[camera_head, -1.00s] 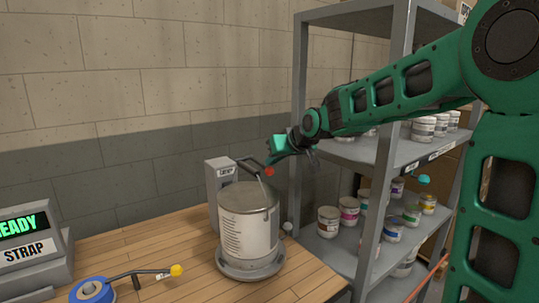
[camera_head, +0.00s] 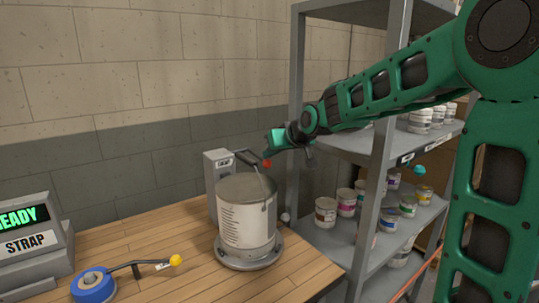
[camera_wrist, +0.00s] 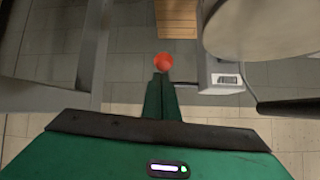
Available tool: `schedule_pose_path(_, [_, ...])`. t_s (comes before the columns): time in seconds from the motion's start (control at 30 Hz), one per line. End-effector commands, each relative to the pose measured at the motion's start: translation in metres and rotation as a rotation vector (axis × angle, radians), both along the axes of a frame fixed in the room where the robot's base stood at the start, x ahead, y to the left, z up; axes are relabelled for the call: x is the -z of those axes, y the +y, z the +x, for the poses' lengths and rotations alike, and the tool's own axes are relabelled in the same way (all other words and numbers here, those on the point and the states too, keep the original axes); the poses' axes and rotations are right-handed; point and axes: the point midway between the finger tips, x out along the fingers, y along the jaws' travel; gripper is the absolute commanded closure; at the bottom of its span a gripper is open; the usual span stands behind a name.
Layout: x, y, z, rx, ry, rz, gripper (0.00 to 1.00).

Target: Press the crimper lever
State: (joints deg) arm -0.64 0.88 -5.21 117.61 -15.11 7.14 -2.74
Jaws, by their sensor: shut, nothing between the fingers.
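The crimper (camera_head: 217,168) is a grey post at the back of the wooden table, behind the can. Its dark lever (camera_head: 248,157) slants out to the right and ends in a red ball knob (camera_head: 267,163). My gripper (camera_head: 274,141) is at the lever's end, just above the red knob in the head view. In the wrist view my gripper's fingers (camera_wrist: 160,78) are together and empty, with the red knob (camera_wrist: 165,60) just beyond the tips. I cannot tell whether they touch it.
A large metal can (camera_head: 246,215) stands on a round base in front of the crimper. Grey shelving (camera_head: 375,225) with several small jars stands close on the right. A blue strap tool (camera_head: 94,286) with a yellow knob and a READY/STRAP display (camera_head: 30,235) are on the left.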

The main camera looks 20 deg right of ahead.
Motion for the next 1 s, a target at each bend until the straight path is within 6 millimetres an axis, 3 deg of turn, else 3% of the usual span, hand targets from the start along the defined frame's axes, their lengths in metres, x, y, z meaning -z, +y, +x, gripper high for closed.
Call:
schedule_pose_path(0.03, [0.021, -0.002, -0.006, 0.002, 0.05, -0.004, 1.0])
schedule_pose_path(0.07, [0.018, -0.002, -0.005, 0.003, 0.048, -0.004, 1.0])
schedule_pose_path(0.43, [-0.037, -0.004, 0.005, 0.004, 0.001, 0.0, 1.0])
schedule_pose_path(1.0, [-0.046, -0.023, -0.08, -0.001, -0.006, 0.0, 1.0])
